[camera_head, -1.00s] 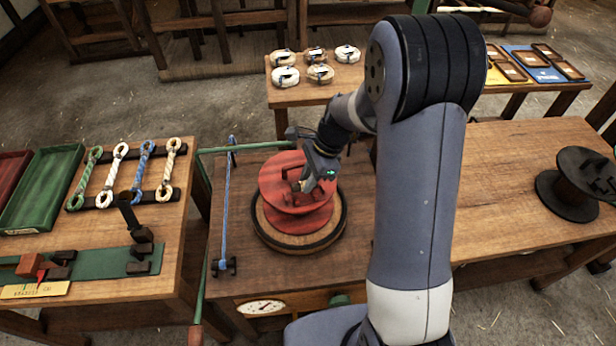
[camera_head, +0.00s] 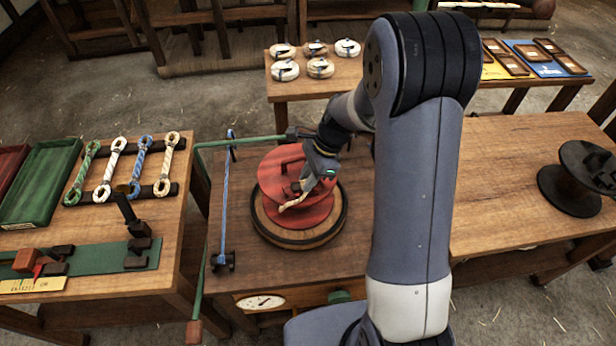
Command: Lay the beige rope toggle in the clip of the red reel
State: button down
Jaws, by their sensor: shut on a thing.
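The red reel (camera_head: 272,185) lies flat on a round wooden turntable with a dark rim (camera_head: 270,234). Dark red clip parts (camera_head: 291,164) stand up on its top face. My gripper (camera_head: 305,196) is over the front right part of that face, pointing down and left. It is shut on the beige rope toggle (camera_head: 292,204), whose pale end sticks out to the left, low over the reel. I cannot tell whether the toggle touches the reel or the clip. The rest of the toggle is hidden by my gripper.
A blue rope (camera_head: 225,200) is stretched along the left of the reel's table, inside a green rail (camera_head: 245,143). A side table at left holds rope loops (camera_head: 112,170) and a green tray (camera_head: 40,185). A black reel (camera_head: 572,185) stands at far right; the bench before it is clear.

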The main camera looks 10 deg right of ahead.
jog(key=shift+f, duration=0.3)
jog(key=c, duration=1.2)
grip_release()
jog(key=shift+r, duration=0.1)
notch_tip(320, 180, up, 7)
jog(key=p, duration=0.5)
jog(key=shift+p, duration=0.4)
jog(key=b+v, duration=0.1)
jog(key=v, duration=0.9)
jog(key=shift+d+r+b, duration=0.2)
jog(key=shift+r+b, duration=0.1)
jog(key=shift+r, duration=0.05)
